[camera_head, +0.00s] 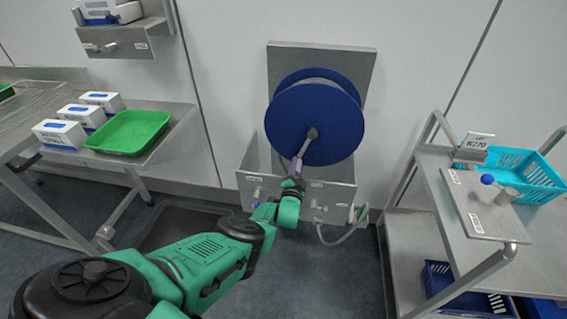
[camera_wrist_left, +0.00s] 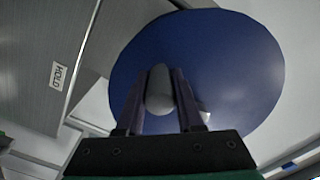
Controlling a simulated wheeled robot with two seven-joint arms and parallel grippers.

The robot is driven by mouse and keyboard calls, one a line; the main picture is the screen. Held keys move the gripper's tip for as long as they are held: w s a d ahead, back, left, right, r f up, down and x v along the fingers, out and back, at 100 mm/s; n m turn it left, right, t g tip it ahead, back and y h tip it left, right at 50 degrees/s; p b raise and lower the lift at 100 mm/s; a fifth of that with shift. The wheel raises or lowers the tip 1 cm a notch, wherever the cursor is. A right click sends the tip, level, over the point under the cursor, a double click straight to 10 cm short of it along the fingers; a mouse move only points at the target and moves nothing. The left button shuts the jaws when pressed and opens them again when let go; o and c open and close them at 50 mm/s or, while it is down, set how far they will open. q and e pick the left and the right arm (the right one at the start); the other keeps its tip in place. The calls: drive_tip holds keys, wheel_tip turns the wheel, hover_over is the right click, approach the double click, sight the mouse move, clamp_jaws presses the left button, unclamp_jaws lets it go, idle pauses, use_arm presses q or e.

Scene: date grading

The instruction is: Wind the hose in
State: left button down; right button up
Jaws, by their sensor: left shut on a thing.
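The blue hose reel (camera_head: 312,112) is mounted on a grey backing plate on the wall. Its round face also fills much of the left wrist view (camera_wrist_left: 225,60). A grey crank handle (camera_head: 312,133) sticks out from the face. My left gripper (camera_head: 302,158) is shut on this handle, and the left wrist view shows the rounded grey handle (camera_wrist_left: 159,90) between the two fingers. A pale hose (camera_head: 345,236) hangs in a short loop below the metal box under the reel. My right gripper is not in view.
The metal box (camera_head: 330,196) under the reel carries small fittings and labels. On the left, a steel table holds a green tray (camera_head: 128,131) and white cartons (camera_head: 59,134). On the right, a trolley (camera_head: 432,157) carries a turquoise basket (camera_head: 524,172) and a plate with a blue knob (camera_head: 487,179).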

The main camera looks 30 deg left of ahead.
use_arm(q)
drive_tip(key=shift+w+d+f, duration=0.2)
drive_tip(key=shift+d, duration=0.35)
drive_tip(key=shift+w+d+n+b, duration=0.3)
drive_tip(key=shift+d+n+b, duration=0.15)
drive_tip(key=shift+d+n, duration=0.3)
drive_tip(key=shift+w+d+n+b, duration=0.25)
drive_tip(key=shift+d+n+b, duration=0.2)
drive_tip(key=shift+d+n, duration=0.3)
drive_tip(key=c, duration=0.6)
unclamp_jaws()
drive_tip(key=shift+o, duration=0.2)
drive_tip(key=p+v, duration=1)
drive_tip(key=v, duration=0.4)
drive_tip(key=shift+s, duration=0.25)
